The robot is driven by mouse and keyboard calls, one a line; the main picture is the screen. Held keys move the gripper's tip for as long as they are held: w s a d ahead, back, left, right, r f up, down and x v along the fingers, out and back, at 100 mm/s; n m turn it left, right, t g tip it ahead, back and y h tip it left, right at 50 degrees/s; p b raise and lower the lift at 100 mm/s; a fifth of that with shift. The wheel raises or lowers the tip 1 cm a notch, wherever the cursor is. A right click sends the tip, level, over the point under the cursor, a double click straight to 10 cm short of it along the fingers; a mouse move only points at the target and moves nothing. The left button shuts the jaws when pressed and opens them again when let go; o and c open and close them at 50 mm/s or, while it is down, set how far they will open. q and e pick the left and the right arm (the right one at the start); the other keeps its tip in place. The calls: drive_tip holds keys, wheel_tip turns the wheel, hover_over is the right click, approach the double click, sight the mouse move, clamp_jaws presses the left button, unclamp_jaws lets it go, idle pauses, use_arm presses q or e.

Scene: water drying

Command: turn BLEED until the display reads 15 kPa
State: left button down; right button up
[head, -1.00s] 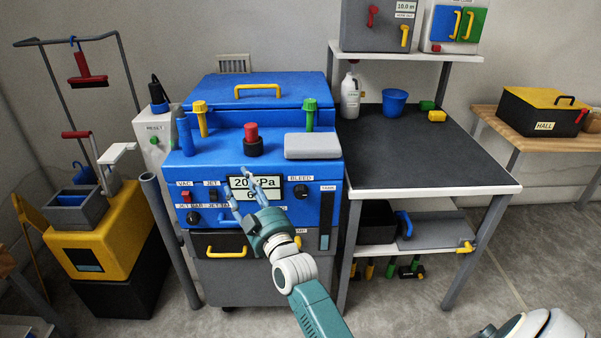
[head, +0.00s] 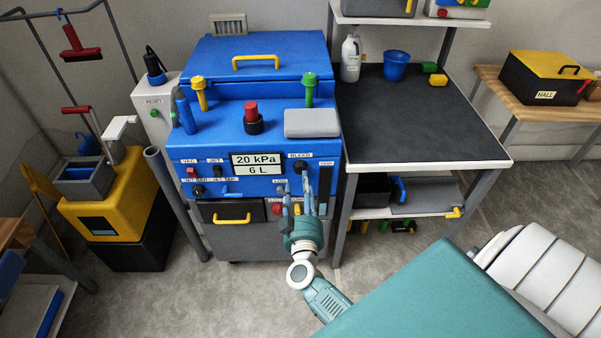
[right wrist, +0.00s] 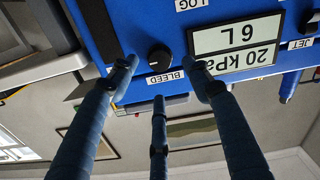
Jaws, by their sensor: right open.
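The blue machine (head: 230,117) has a display (head: 257,163) that reads 20 kPa and 6 L. The black BLEED knob (head: 299,167) is just right of the display, under its label. In the right wrist view the picture is upside down, and the BLEED knob (right wrist: 159,57) and display (right wrist: 236,46) show clearly. My right gripper (head: 306,182) is open in front of the panel, just below the knob. In the wrist view its fingers (right wrist: 163,84) spread around the knob, with no visible contact. My left gripper is not in view.
A red-topped button (head: 252,117) and a grey box (head: 312,123) are on the machine's upper ledge. More switches and knobs sit left of the display. A dark-topped table (head: 430,125) stands close on the right. Open floor shows in front.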

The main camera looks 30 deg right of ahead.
sight(300, 171)
drive_tip(key=shift+x, duration=2.8)
drive_tip(key=shift+a, duration=0.1)
drive_tip(key=c, duration=1.2)
drive_tip(key=shift+o, duration=0.2)
